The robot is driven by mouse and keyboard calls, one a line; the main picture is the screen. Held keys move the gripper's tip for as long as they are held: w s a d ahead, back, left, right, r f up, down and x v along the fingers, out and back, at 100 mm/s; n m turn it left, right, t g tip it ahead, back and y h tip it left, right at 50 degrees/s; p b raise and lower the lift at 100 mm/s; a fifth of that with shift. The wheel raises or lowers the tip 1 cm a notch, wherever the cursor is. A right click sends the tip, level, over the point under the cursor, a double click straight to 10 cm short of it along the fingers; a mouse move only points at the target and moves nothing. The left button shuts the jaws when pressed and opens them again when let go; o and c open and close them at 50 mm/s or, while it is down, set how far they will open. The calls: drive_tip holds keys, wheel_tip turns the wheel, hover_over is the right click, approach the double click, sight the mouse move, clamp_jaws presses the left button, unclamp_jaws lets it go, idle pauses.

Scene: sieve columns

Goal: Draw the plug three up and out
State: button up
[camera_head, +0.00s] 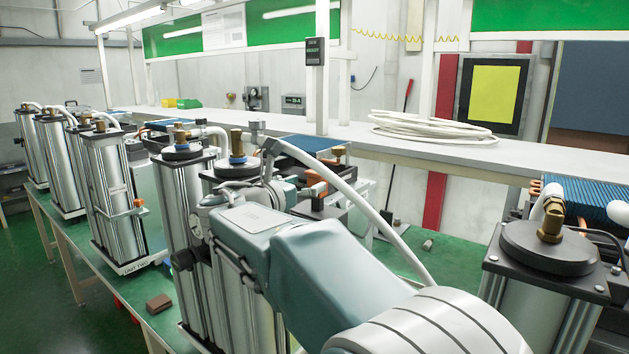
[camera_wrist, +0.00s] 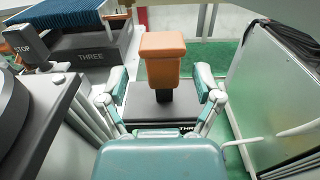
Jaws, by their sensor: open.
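The plug three (camera_wrist: 163,60) is an orange block with a wide top and a dark stem, seen in the wrist view. It stands upright, its stem running down to a black block (camera_wrist: 140,112) with a partly hidden label starting "THR". My gripper (camera_wrist: 160,80) is open, with one green fingertip on each side of the plug and a visible gap to both. The lower end of the stem and how deep it sits cannot be told. In the head view a small orange piece (camera_head: 318,188) shows beyond my arm; I cannot tell if it is this plug.
A dark unit marked THREE (camera_wrist: 92,57) with blue fins and a STOP switch (camera_wrist: 32,47) stand at the left in the wrist view. A white hose (camera_head: 345,195) arches behind my arm. Green bench shows between columns.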

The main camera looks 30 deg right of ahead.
drive_tip(key=v, duration=0.8)
drive_tip(key=shift+a, duration=0.25)
drive_tip(key=s+d+f+m+g+y, duration=0.3)
drive_tip(key=s+f+m+y, duration=0.5)
drive_tip(key=s+f+m, duration=0.45)
drive_tip(key=s+a+f+m+y, duration=0.8)
drive_tip(key=s+f+m, duration=0.1)
drive_tip(key=s, duration=0.4)
drive_tip(key=shift+f+m+t, duration=0.3)
drive_tip(key=shift+m+t, duration=0.1)
drive_tip(key=shift+m, duration=0.45)
drive_tip(key=shift+w, duration=0.1)
